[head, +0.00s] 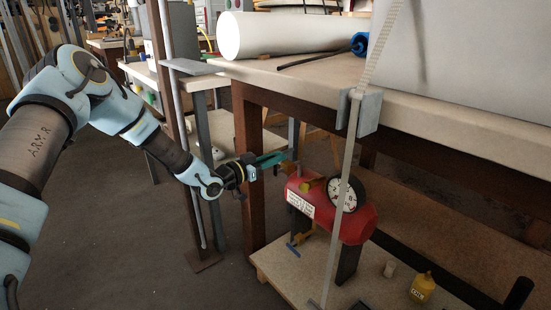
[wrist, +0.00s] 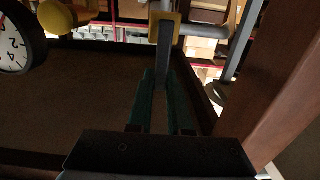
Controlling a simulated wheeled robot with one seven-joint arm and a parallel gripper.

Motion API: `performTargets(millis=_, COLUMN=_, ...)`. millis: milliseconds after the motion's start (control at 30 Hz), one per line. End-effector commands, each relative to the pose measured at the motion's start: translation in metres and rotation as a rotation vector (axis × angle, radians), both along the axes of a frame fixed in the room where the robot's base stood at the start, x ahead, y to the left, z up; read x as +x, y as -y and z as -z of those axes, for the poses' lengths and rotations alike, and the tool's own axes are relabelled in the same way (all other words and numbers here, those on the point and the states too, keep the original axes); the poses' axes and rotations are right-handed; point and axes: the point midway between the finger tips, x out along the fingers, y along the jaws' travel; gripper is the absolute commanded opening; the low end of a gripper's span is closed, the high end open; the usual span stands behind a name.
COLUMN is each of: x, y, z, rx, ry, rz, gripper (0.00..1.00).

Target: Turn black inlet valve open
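The red tank (head: 359,223) stands on the low shelf, with a round white gauge (head: 345,194) on its front. The inlet valve's dark lever handle (wrist: 164,46) hangs straight down from a yellow fitting (wrist: 171,17) in the wrist view. My gripper (head: 287,157) reaches in from the left at the tank's top left. Its two green fingers (wrist: 162,78) lie on either side of the lever's lower end, with no clear gap showing, and look shut on it. The lever is small and partly hidden in the head view.
A table (head: 437,112) overhangs the tank, with a brown leg (head: 248,170) just beside my gripper. A pale slanted pole (head: 343,190) crosses in front of the tank. A yellow bottle (head: 422,288) stands on the shelf (head: 283,262). Floor at left is clear.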

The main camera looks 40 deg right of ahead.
Motion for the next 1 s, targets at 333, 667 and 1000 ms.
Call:
performTargets(millis=333, x=-0.0001, y=-0.0001, z=0.0000, rx=0.000, ry=0.000, rz=0.000, gripper=0.00)
performTargets(millis=667, x=0.0007, y=-0.0003, z=0.0000, rx=0.001, ry=-0.011, rz=0.000, gripper=0.00)
performTargets(millis=1000, x=0.0095, y=0.0004, z=-0.0001, rx=0.009, ry=-0.168, rz=0.000, gripper=0.00)
